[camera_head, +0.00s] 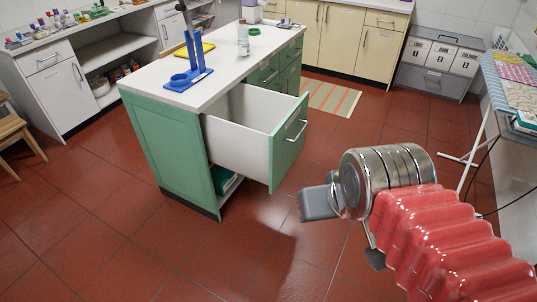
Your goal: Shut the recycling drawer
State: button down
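A deep white-sided drawer with a green front (289,145) and a bar handle is pulled far out of the green island (168,150). It looks empty, and no label can be read on it.
The island's white top bears a blue stand (190,70), a yellow item (195,50) and a bottle (243,38). A striped mat (333,98) lies behind the drawer. An ironing-board-like table (490,100) stands at right. Red tiled floor (110,240) is clear in front.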

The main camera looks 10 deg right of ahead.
aim_at(256, 133)
jog(key=u, duration=0.5)
jog(key=i, duration=1.5)
